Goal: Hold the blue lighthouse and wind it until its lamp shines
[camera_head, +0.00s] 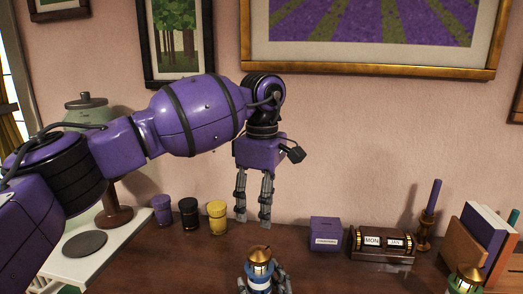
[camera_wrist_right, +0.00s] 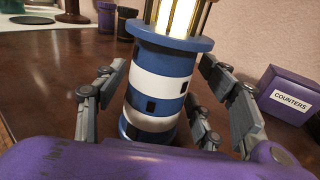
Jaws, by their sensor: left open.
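The blue lighthouse (camera_head: 260,283) stands at the bottom middle of the head view, with a gold cap and glass lantern. In the right wrist view its tower (camera_wrist_right: 160,85) has blue and white bands, and the lantern panes look pale and bright.
Behind are purple, black and yellow cups (camera_head: 217,218), a purple counters box (camera_head: 326,234), a date block (camera_head: 383,245) and a candle (camera_head: 431,205).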

